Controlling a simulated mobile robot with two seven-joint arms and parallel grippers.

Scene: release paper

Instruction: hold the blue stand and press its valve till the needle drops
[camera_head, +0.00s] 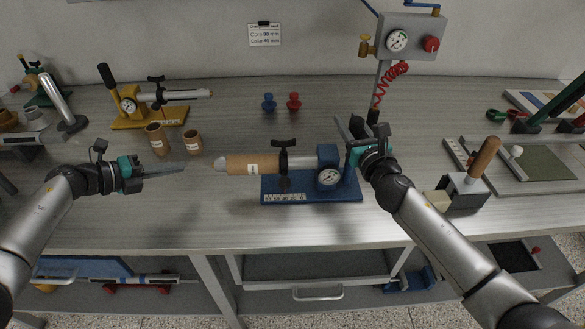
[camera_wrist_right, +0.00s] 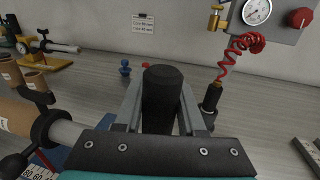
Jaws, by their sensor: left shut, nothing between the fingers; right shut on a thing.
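The blue stand (camera_head: 335,190) sits at the middle front of the table, with a round gauge (camera_head: 329,178) on its front; the needle is too small to read. Its shaft carries a brown cardboard core (camera_head: 250,165) and ends at the left in a pale rounded tip (camera_head: 220,164). My right gripper (camera_head: 357,132) is shut on a black upright handle (camera_wrist_right: 161,95) at the stand's right end. My left gripper (camera_head: 184,168) is shut and empty, pointing right at the pale tip with a small gap between. I cannot tell which part is the valve.
Two brown cores (camera_head: 157,138) and a yellow stand (camera_head: 150,115) are behind my left gripper. A grey box with a gauge (camera_head: 413,38) and red coiled hose (camera_head: 390,83) stands behind my right gripper. A wooden-handled block (camera_head: 465,185) is at the right. The table's front left is clear.

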